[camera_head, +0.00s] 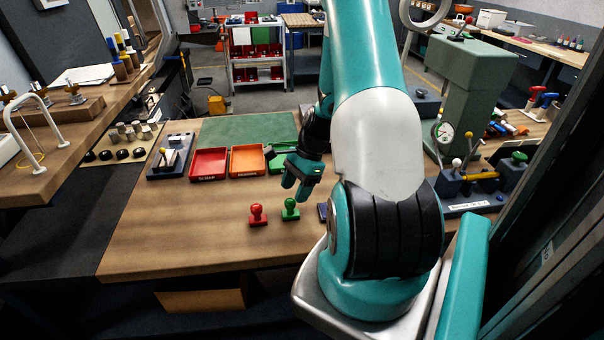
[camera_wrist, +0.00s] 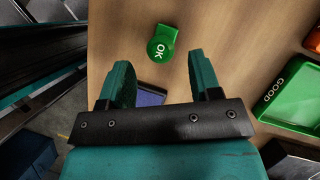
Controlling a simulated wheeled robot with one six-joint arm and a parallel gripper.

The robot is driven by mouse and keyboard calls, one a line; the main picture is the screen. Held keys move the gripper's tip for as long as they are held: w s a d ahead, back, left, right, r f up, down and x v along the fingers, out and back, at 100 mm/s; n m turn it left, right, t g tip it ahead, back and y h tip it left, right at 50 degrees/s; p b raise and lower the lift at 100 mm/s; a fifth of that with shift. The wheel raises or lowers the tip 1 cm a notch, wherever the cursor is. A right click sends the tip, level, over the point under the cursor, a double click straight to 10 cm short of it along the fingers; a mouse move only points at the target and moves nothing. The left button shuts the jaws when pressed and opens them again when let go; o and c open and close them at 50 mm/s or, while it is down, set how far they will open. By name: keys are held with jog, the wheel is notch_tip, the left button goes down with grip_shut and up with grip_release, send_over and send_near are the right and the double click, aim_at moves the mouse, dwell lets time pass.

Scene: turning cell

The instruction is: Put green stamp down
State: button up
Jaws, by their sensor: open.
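The green stamp (camera_head: 290,210) stands upright on the wooden table, just right of the red stamp (camera_head: 258,215). In the wrist view the green stamp (camera_wrist: 162,43) shows from above with "OK" on it, beyond the fingertips. My gripper (camera_head: 296,184) is open and empty, a little above and behind the green stamp in the head view. The wrist view also shows my gripper (camera_wrist: 163,72) with its two fingers spread and nothing between them. The fingers look apart from the stamp.
A dark blue pad (camera_head: 323,211) lies right of the green stamp, partly hidden by my arm. Red (camera_head: 209,163), orange (camera_head: 246,161) and green (camera_wrist: 290,92) trays stand behind. The table's front left is clear. A green press (camera_head: 463,95) stands at the right.

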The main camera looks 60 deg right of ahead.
jog(key=b+v, duration=0.1)
jog(key=v, duration=0.5)
jog(key=w+a+r+n, duration=0.2)
jog(key=a+r+n, duration=0.25)
jog(key=a, duration=0.25)
jog(key=w+a+r+n+g, duration=0.1)
jog(key=a+r+n, duration=0.2)
jog(key=a+n, duration=0.35)
jog(key=w+a+r+n, duration=0.2)
jog(key=a+r+n, duration=0.15)
jog(key=a, duration=0.55)
jog(key=s+a+r+n+b, duration=0.3)
jog(key=s+a+r+n, duration=0.1)
jog(key=s+a+n, duration=0.9)
jog(key=shift+a+n+g, duration=0.4)
jog(key=shift+a+n, duration=0.85)
jog(key=shift+a, duration=0.65)
jog(key=shift+s+r, duration=0.1)
jog(key=shift+s, duration=0.05)
